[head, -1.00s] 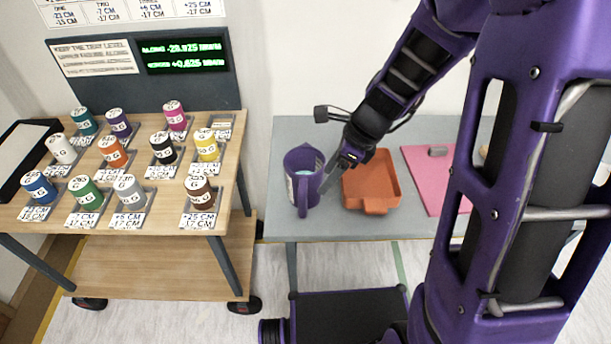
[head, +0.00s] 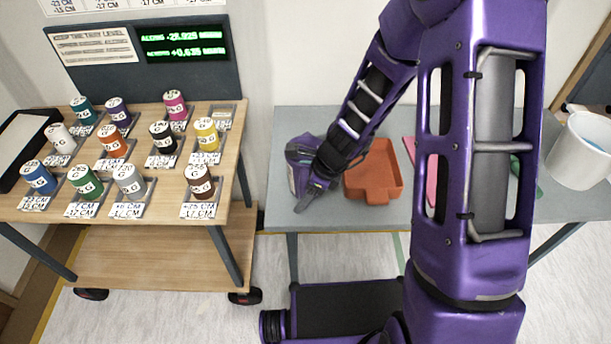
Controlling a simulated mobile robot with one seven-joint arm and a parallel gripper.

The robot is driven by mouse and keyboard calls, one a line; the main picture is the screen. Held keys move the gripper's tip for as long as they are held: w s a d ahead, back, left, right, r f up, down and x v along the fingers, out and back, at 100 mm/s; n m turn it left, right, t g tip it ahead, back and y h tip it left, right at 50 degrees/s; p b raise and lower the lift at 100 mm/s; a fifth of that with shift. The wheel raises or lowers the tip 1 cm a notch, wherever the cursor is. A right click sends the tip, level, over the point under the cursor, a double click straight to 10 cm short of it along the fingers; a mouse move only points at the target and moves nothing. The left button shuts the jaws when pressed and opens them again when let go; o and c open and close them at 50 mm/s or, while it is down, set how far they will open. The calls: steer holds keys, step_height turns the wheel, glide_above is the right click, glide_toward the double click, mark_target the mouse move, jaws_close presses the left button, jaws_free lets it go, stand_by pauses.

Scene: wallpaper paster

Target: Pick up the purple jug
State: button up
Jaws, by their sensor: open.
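The purple jug (head: 294,178) stands upright at the left end of the grey table (head: 285,220). My gripper (head: 309,180) is at the jug, overlapping it in the head view and covering its right side, its front and most of its handle. One grey finger shows low in front of the jug, and a grey part shows near its rim. The jaws are open. I cannot tell whether the fingers touch the jug or whether the handle lies between them.
An orange tray (head: 373,183) sits just right of the jug. A pink mat (head: 409,150) is partly behind my arm. A white bucket (head: 577,155) stands at the far right.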

steer(key=shift+c, duration=0.4)
jaws_close()
steer(key=shift+w, duration=0.1)
stand_by(1.0)
